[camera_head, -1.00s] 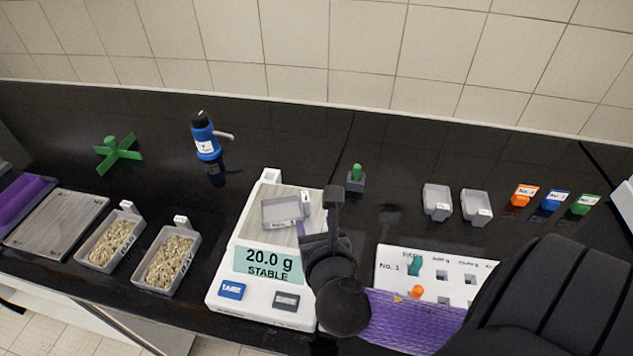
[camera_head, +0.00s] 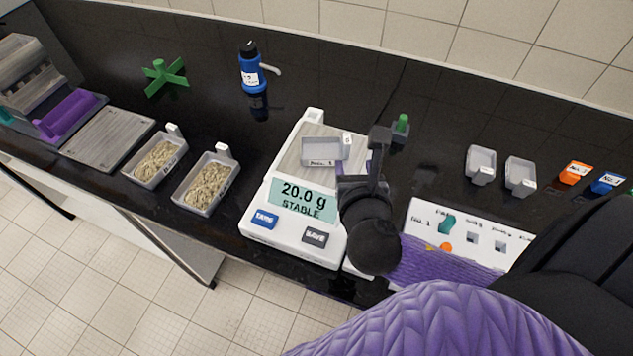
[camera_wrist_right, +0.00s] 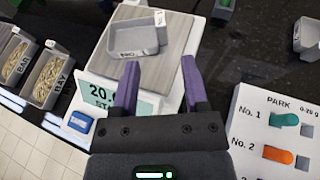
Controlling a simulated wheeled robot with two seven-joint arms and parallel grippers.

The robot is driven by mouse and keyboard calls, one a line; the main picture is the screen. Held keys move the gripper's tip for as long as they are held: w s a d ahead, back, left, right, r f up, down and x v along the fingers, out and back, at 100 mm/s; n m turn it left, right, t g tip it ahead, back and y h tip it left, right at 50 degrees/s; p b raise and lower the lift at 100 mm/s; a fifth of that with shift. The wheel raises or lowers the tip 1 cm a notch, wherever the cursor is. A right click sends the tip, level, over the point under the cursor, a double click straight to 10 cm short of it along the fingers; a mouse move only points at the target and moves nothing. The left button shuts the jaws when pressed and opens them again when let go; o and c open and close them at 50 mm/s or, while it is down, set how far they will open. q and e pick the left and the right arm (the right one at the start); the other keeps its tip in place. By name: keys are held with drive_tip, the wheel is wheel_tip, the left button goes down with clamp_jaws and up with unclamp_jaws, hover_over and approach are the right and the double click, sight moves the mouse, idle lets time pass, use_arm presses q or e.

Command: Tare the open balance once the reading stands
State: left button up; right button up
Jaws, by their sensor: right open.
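The open balance (camera_head: 262,238) stands on the dark bench, its display (camera_head: 303,198) reading 20.0 g STABLE. A blue TARE key (camera_head: 264,219) is at its front left and a dark grey key (camera_head: 315,236) at its front right. A grey tray (camera_head: 322,151) sits on the pan (camera_head: 297,160). My right gripper (camera_wrist_right: 160,85) is open and empty, its purple fingers apart above the balance near the display and the pan's near edge. In the head view my right wrist hides the balance's right side. My left gripper is not in view.
Two grain-filled trays (camera_head: 157,161) (camera_head: 206,185) stand left of the balance. A blue bottle (camera_head: 252,72) and green cross (camera_head: 166,77) are behind. A white peg board (camera_head: 425,212) is to the right, with two empty grey cups (camera_head: 481,161) (camera_head: 520,174) beyond it.

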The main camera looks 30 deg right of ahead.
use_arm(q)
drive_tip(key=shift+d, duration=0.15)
use_arm(e)
clamp_jaws()
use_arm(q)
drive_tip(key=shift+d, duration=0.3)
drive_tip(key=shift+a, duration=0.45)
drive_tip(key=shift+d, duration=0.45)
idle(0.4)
